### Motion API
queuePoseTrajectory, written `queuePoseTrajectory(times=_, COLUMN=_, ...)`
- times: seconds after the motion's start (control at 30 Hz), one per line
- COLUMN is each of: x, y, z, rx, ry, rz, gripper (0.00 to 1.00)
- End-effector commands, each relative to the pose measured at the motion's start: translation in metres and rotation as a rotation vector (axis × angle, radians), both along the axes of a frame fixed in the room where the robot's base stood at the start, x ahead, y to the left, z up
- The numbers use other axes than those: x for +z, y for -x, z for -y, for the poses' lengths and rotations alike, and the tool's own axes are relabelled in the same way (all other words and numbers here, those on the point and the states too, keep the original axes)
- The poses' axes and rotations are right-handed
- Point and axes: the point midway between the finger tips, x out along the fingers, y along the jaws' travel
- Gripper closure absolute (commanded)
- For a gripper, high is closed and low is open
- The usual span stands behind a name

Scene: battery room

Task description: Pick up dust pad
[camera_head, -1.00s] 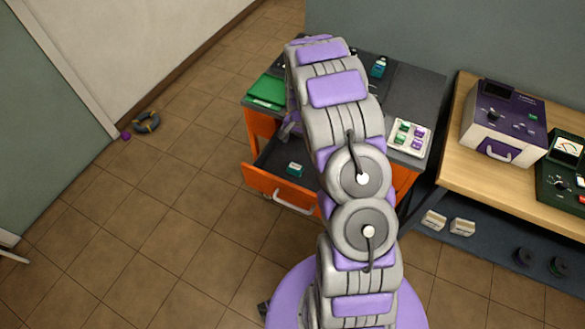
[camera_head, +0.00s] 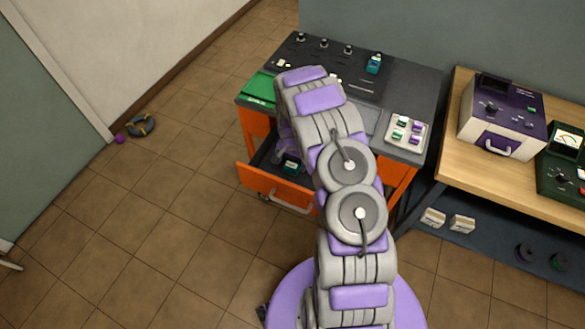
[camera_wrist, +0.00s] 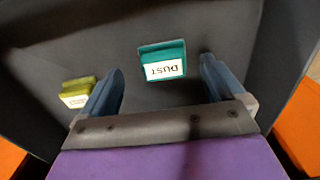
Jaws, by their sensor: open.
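The dust pad is a small teal block with a white label reading DUST (camera_wrist: 163,62). It lies in the dark open drawer and also shows in the head view (camera_head: 291,166). In the wrist view my gripper (camera_wrist: 160,75) is open, its two blue-grey fingers apart, with the dust pad between and just beyond the fingertips. No contact with the pad shows. In the head view my arm hides most of the gripper. A yellow-green labelled block (camera_wrist: 77,92) lies in the drawer, left of the left finger.
The orange drawer front (camera_head: 275,188) and its side walls surround the gripper. A wooden bench (camera_head: 455,150) stands at right.

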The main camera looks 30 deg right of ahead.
Motion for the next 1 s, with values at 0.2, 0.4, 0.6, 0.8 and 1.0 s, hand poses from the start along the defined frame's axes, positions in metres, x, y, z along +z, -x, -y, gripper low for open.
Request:
queuePoseTrajectory(times=0.2, x=-0.035, y=0.0, z=-0.001, rx=0.0, ry=-0.002, rz=-0.005, gripper=0.04)
queuePoseTrajectory(times=0.4, x=-0.038, y=-0.001, z=0.0, rx=0.0, ry=-0.003, rz=-0.004, gripper=0.04)
queuePoseTrajectory(times=0.6, x=-0.038, y=-0.001, z=0.0, rx=0.001, ry=-0.003, rz=-0.003, gripper=0.17)
queuePoseTrajectory(times=0.8, x=-0.037, y=-0.001, z=-0.001, rx=0.001, ry=-0.001, rz=-0.003, gripper=0.36)
queuePoseTrajectory(times=1.0, x=-0.037, y=-0.001, z=0.0, rx=0.001, ry=-0.003, rz=-0.003, gripper=0.55)
